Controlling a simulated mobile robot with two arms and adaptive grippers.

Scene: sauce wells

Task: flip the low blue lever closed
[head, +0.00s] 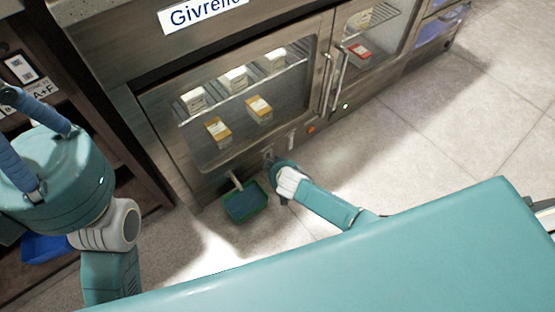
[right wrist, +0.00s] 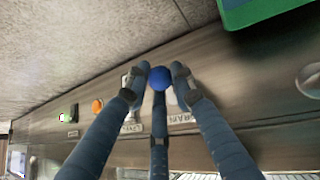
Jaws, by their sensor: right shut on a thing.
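The blue lever's round knob (right wrist: 160,78) is in the middle of the right wrist view, low on the steel cabinet front. My right gripper (right wrist: 158,72) has a finger on each side of the knob and is shut on it. In the head view my right gripper (head: 274,164) is down at the cabinet's bottom panel, and the lever cannot be made out there. My left gripper (head: 36,122) is at the left edge of the head view. Its fingertips are cut off by the edge.
A green tray (head: 246,219) lies on the floor under a short pipe (head: 237,181), left of my right gripper. The glass-fronted cabinet (head: 150,122) holds cartons. An orange button (right wrist: 97,105) and a green light (right wrist: 65,117) are near the lever. The floor to the right is clear.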

